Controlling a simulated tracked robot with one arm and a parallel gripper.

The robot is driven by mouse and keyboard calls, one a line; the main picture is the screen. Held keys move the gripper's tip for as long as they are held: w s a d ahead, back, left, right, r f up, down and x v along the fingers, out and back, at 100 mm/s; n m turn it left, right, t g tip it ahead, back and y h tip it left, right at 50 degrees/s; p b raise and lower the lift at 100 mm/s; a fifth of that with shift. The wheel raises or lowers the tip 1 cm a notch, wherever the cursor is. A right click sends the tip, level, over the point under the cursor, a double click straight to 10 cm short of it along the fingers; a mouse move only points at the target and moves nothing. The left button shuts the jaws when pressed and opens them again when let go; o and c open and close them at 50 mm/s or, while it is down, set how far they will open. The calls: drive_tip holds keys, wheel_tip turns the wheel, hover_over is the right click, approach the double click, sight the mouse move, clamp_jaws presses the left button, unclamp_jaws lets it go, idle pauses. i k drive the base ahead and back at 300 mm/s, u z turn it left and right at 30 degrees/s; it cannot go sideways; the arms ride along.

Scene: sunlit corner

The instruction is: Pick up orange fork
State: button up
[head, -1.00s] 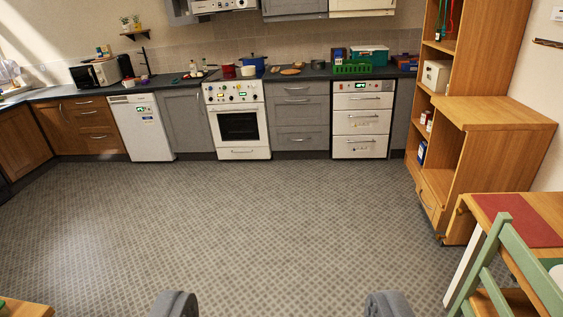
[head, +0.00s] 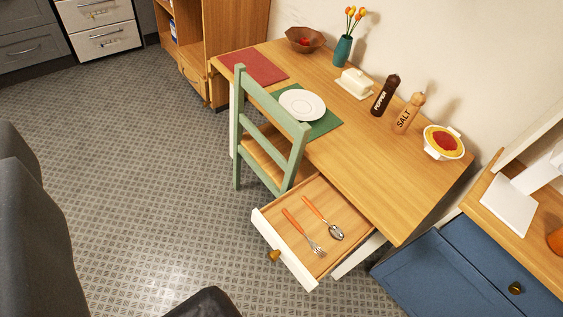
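The orange fork (head: 301,230) lies in the open drawer (head: 284,250) of the wooden table, with its orange handle toward the upper left and its metal tines toward the lower right. A spoon (head: 322,216) with an orange handle lies beside it on the right, roughly parallel. My gripper (head: 112,226) shows as two dark grey fingers, one at the left edge and one at the bottom. The fingers are wide apart with only floor visible between them. The gripper is away from the drawer, to its left in the picture.
A green chair (head: 270,135) stands at the table (head: 380,190), just beyond the drawer. On the table are a plate (head: 302,104), a butter dish (head: 356,83), pepper and salt mills, a bowl (head: 444,142) and a vase. A blue cabinet (head: 440,275) stands right. Floor at left is clear.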

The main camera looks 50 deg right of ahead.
sight(312, 244)
drive_tip(key=z, duration=1.2)
drive_tip(key=k, duration=0.55)
drive_tip(key=u, duration=0.2)
